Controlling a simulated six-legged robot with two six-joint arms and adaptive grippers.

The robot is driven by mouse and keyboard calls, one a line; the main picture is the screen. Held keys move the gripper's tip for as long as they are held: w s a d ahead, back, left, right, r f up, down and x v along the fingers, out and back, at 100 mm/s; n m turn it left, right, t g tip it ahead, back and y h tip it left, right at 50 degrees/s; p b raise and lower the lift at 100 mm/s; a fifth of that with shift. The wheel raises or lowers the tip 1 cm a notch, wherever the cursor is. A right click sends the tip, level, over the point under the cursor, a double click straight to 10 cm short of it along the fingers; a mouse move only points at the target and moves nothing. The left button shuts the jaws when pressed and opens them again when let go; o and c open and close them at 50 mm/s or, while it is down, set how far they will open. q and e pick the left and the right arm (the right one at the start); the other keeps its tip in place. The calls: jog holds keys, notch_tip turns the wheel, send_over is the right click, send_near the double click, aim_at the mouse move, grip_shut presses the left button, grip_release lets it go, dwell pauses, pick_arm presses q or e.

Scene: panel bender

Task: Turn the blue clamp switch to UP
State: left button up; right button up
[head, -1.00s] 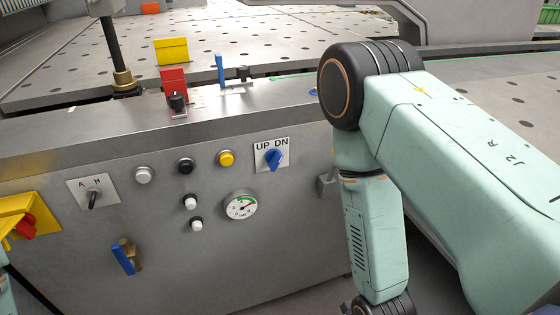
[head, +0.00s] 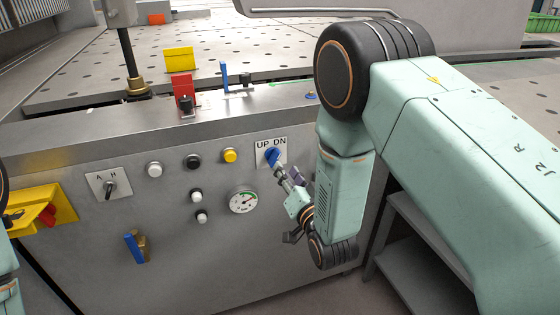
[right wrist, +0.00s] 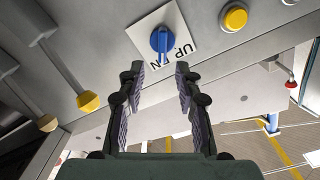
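The blue clamp switch (head: 272,157) sits on a white plate marked UP and DN on the front panel. Its handle appears to lean toward the DN side. In the right wrist view the switch (right wrist: 160,40) lies just beyond the fingertips, with the lettering upside down and partly covered. My right gripper (head: 281,172) is close to the switch, coming from below right. In the right wrist view this gripper (right wrist: 158,72) is open and empty, its fingers to either side of the handle's line. Contact cannot be told. My left gripper is not in view.
A yellow button (head: 230,156), a black button (head: 193,161) and a pressure gauge (head: 243,201) are left of the switch. A blue-handled valve (head: 134,247) is lower left. The perforated table (head: 300,70) lies above the panel's ledge.

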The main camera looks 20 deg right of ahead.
aim_at(278, 158)
jog(key=w, duration=0.4)
jog(key=w+b, duration=0.1)
jog(key=w, duration=0.1)
jog(key=shift+a, duration=0.25)
jog(key=shift+w+d, duration=0.1)
jog(key=shift+w, duration=0.3)
jog(key=shift+s+a+r, duration=0.2)
jog(key=shift+r, duration=0.05)
jog(key=shift+c, duration=0.2)
jog(key=shift+w+d+f, duration=0.1)
jog(key=shift+w+f, duration=0.05)
jog(key=shift+f, duration=0.05)
jog(key=c, duration=0.3)
jog(key=shift+r, duration=0.1)
grip_shut()
